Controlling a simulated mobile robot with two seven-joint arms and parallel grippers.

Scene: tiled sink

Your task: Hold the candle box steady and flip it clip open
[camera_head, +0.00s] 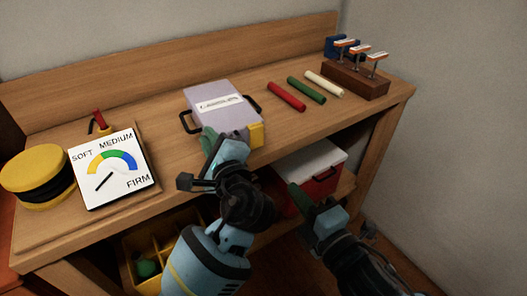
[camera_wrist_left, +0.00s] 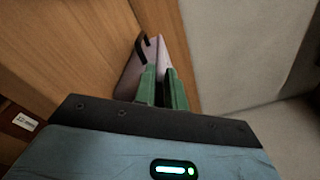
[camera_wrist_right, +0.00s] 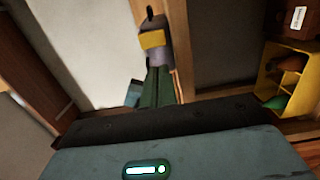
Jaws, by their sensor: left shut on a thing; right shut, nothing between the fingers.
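The candle box (camera_head: 212,98) is a pale lilac box with a white label and black side handles, lying on the wooden bench. Its yellow clip (camera_head: 256,135) is on the front right edge. My left gripper (camera_head: 208,140) is at the front left of the box, shut on its edge; the left wrist view shows the green fingers (camera_wrist_left: 162,88) on either side of the box wall (camera_wrist_left: 172,45). My right gripper (camera_head: 298,198) is shut and empty, in front of and below the bench top. In the right wrist view its fingers (camera_wrist_right: 157,86) point towards the yellow clip (camera_wrist_right: 152,40), apart from it.
Red (camera_head: 286,97), green (camera_head: 306,90) and cream (camera_head: 324,84) candles lie right of the box. A wooden block with clamps (camera_head: 355,80) stands far right. A dial board (camera_head: 112,170) and yellow-black round object (camera_head: 38,178) are left. A red-white cooler (camera_head: 318,160) sits below.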

